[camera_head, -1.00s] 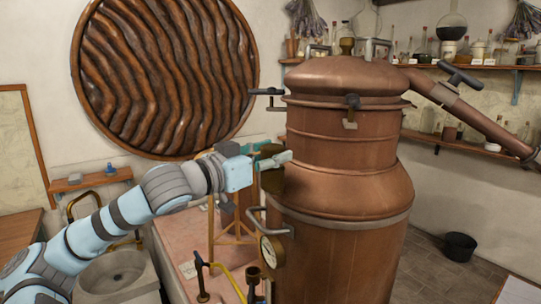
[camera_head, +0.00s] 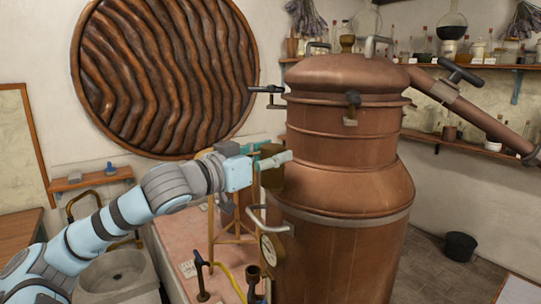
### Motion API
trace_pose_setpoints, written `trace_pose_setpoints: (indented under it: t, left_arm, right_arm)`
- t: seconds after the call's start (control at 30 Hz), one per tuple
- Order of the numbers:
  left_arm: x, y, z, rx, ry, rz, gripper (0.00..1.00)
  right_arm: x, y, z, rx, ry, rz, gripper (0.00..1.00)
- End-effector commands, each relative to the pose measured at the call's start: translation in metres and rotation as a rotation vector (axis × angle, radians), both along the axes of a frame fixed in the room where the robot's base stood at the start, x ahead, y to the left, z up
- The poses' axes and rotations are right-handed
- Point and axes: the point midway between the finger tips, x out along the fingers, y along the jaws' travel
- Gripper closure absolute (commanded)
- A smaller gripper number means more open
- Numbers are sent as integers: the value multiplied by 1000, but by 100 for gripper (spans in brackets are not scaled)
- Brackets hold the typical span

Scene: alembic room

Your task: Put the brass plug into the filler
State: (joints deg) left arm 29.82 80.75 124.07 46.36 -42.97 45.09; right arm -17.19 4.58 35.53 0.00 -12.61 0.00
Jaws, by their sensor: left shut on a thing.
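My left gripper (camera_head: 272,159) is shut on the brass plug (camera_head: 272,178), a dark brass, roughly cylindrical piece showing above and below the fingers. It is held in front of the left side of the copper still (camera_head: 345,180), at about shoulder height of the vessel. Whether the plug touches the still cannot be told. A small brass fitting (camera_head: 347,44) stands on top of the still's lid; I cannot tell whether it is the filler. My right gripper is not in view.
A curved handle (camera_head: 268,222) and a round gauge (camera_head: 270,246) stick out from the still below the gripper. A dark clamp handle (camera_head: 265,90) projects above it. A pink counter (camera_head: 185,242) with a yellow tube and a sink (camera_head: 118,275) lie below my arm.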

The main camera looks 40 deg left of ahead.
Motion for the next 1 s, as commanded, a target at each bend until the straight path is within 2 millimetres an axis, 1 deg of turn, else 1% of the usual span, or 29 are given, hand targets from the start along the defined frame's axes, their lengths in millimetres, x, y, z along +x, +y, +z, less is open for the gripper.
trace_pose_setpoints:
  t: [0.03, 0.07, 0.2, 0.5, 0.63, 0.7, 0.77, 1.0]
  left_arm:
    - [0, 0, 0, 0, 1, 0, 98]
    - [0, 0, 0, 0, 1, 0, 60]
    - [0, 0, 0, -1, 1, 0, 38]
    - [0, 0, 0, -1, 1, 1, 38]
    - [0, 2, 9, -10, -8, 8, 38]
    - [0, 3, 18, -14, -12, 9, 38]
    - [0, -1, 27, -10, -9, -2, 38]
    - [0, -2, 78, -5, -6, -6, 38]
  right_arm:
    - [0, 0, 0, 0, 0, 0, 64]
    - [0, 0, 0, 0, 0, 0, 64]
    - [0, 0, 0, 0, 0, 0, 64]
    - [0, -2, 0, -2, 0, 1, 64]
    - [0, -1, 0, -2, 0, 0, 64]
    - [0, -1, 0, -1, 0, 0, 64]
    - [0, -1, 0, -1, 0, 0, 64]
    - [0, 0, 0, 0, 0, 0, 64]
